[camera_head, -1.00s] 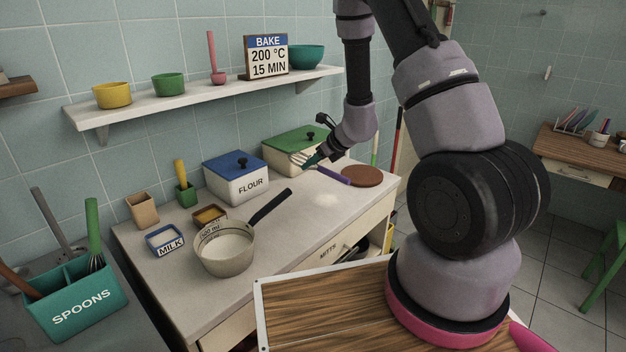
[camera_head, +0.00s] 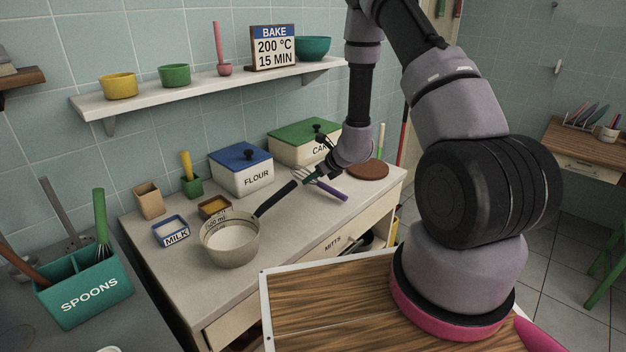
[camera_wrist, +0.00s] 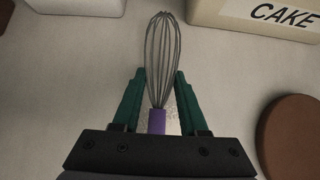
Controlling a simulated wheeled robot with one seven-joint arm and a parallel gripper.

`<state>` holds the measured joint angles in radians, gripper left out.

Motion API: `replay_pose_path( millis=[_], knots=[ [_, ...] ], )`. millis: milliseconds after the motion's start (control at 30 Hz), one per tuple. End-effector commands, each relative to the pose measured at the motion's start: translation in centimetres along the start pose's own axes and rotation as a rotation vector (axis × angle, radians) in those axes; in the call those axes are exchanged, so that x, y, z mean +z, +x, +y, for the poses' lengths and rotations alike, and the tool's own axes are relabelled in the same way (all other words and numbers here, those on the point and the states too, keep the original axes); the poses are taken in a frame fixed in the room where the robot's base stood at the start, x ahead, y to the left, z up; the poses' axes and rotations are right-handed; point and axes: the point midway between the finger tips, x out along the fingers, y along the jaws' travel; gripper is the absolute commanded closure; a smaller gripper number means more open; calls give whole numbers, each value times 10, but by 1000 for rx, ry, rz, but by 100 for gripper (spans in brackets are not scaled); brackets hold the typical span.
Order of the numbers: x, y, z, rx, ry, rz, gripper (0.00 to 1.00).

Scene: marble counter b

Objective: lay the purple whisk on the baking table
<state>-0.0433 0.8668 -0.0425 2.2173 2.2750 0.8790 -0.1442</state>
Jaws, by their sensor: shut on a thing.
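The purple whisk (camera_head: 329,189) has a purple handle and grey wires. My gripper (camera_head: 306,178) is shut on it over the pale-topped baking table (camera_head: 290,235). In the wrist view the whisk's wires (camera_wrist: 163,60) point away from my gripper (camera_wrist: 157,100), and the purple handle lies between the two teal fingers. The back end of the handle is hidden there by the gripper body. The whisk lies roughly flat, close to the tabletop. I cannot tell whether it touches the top.
The saucepan (camera_head: 231,246) has its black handle (camera_head: 274,199) reaching close to my gripper. The flour box (camera_head: 242,174) and cake box (camera_head: 300,146) stand behind. A brown round board (camera_head: 367,171) lies right. Free tabletop shows in front of the whisk.

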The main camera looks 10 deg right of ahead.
Motion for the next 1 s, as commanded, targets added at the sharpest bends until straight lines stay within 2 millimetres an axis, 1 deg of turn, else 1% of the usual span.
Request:
replay_pose_path(
  millis=[67, 433, 467, 500, 533, 867, 933, 1000],
  knots=[
    [-4, 4, 0, 0, 2, -1, 100],
    [-6, 6, 0, -1, 0, -1, 100],
    [-5, 6, -1, -1, 0, -2, 46],
    [-5, 6, -1, -1, 0, -2, 31],
    [-5, 6, -1, -1, 0, -2, 27],
    [-4, 4, -1, -1, 0, -2, 27],
    [-3, 0, -1, -1, 0, -2, 27],
    [-2, -10, -1, -2, -1, -2, 27]
  ],
)
